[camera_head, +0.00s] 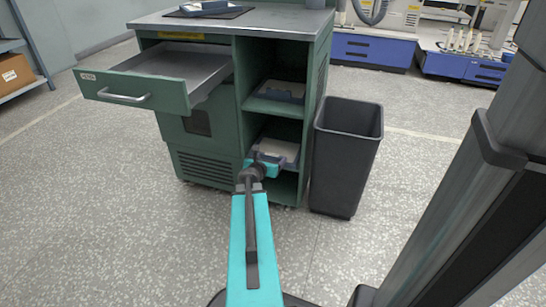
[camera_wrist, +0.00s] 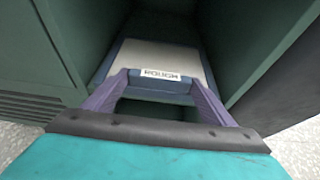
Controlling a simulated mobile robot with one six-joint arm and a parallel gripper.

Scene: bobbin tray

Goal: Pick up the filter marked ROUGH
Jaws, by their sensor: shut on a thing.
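The filter marked ROUGH (camera_wrist: 160,58) is a flat, pale-topped panel with a dark blue frame and a white label on its front edge. It lies in the lower compartment of the green cabinet, and it also shows in the head view (camera_head: 284,149). My gripper (camera_wrist: 156,84) has its two purple fingers at either side of the filter's front edge, shut on it. In the head view my gripper (camera_head: 270,162) reaches into the lower compartment and partly hides the filter.
The green cabinet (camera_head: 213,160) has an open, empty drawer (camera_head: 165,70) at upper left. Another filter (camera_head: 281,90) lies on the upper shelf, and a further one (camera_head: 205,7) on the cabinet top. A dark bin (camera_head: 345,155) stands close at right. Floor in front is clear.

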